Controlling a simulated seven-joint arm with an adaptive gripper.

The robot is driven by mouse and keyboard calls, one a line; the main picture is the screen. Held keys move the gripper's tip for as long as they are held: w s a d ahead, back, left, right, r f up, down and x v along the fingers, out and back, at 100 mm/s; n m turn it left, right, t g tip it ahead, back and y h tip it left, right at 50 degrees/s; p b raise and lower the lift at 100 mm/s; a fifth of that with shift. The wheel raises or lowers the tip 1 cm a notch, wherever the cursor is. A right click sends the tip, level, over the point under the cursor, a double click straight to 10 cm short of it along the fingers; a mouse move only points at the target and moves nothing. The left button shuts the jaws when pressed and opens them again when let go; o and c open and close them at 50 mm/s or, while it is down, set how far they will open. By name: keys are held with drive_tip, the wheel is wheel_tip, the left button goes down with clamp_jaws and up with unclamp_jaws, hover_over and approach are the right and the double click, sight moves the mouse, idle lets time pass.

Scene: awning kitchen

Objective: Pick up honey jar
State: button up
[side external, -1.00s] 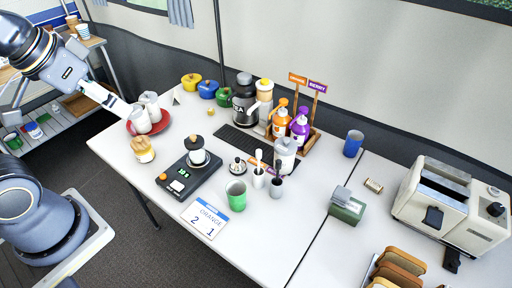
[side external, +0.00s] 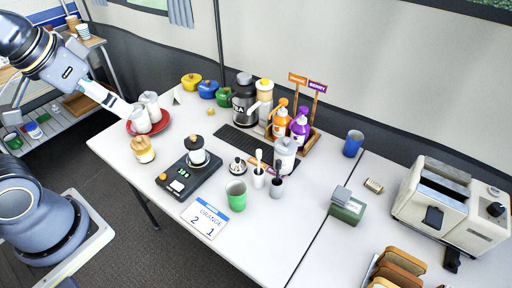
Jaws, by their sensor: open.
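A small glass jar with amber contents and a pale top (side external: 143,151), which looks like the honey jar, stands upright at the left end of the white table. One pale finger reaches over the table corner near the red plate. The gripper is apart from the jar, which is to its right and lower in the picture.
White containers (side external: 151,106) stand on a red plate (side external: 165,122) just behind the jar. A dark scale (side external: 189,179) with a lidded vessel stands to its right. Colored pots (side external: 208,89) line the back. The front left table edge beside the jar is clear.

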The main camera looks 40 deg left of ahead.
drive_tip(key=w+a+r+y, duration=0.1)
drive_tip(key=w+a+r, duration=0.2)
drive_tip(key=w, duration=0.5)
drive_tip(key=w+a+f+n+g, duration=0.1)
drive_tip(key=w+a+f+g, duration=0.1)
drive_tip(key=w+a+f, duration=0.55)
drive_tip(key=n+g+h, duration=0.1)
drive_tip(key=n+g, duration=0.3)
hover_over(142, 147)
drive_tip(key=w+a, duration=0.1)
drive_tip(key=a, duration=0.3)
wheel_tip(142, 147, down, 16)
drive_tip(key=f, duration=0.9)
drive_tip(key=shift+w+d+f, duration=0.15)
drive_tip(key=shift+d+f, duration=0.1)
drive_tip(key=shift+f, duration=0.1)
drive_tip(key=shift+d+f, duration=0.2)
drive_tip(key=shift+f, duration=1.4)
drive_tip(key=shift+d+f, duration=0.15)
drive_tip(key=shift+f, duration=1.4)
